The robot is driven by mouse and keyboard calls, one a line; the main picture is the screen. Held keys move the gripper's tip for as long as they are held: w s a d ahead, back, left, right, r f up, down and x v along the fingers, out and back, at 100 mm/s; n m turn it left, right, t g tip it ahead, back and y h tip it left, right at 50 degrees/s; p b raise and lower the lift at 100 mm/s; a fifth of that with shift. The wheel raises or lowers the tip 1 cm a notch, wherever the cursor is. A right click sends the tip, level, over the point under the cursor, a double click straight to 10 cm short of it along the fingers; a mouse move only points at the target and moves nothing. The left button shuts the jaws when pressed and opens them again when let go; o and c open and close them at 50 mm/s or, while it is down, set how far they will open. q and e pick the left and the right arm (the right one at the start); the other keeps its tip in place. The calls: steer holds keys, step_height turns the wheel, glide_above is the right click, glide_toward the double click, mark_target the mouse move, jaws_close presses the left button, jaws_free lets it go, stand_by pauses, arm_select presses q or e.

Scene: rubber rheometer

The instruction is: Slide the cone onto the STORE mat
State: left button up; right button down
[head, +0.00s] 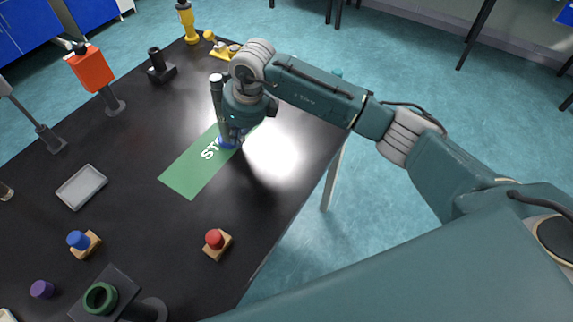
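The green STORE mat (190,180) lies flat on the black table, its far part and some lettering covered by my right arm. My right gripper (231,136) points down over the mat, low near its surface. A small blue thing (226,143) shows at the fingertips, on or just above the mat. It may be the cone, but its shape is mostly hidden. I cannot tell whether the fingers are closed on it or only beside it. My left gripper is not in view.
A red button (214,238) on a wooden block stands nearer me, and a blue button (79,240) stands left of it. A grey tray (82,187) lies left of the mat. An orange device (90,66) and a black part (160,66) stand beyond. The table's right edge is close to the mat.

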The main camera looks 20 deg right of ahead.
steer(key=shift+w+a+b, duration=0.4)
steer(key=shift+w+a, duration=0.2)
steer(key=shift+w, duration=0.05)
steer(key=shift+w+a, duration=0.15)
steer(key=shift+a, duration=0.05)
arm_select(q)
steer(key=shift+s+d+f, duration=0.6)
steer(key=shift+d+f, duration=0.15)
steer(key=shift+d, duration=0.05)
arm_select(e)
steer(key=shift+d, duration=0.1)
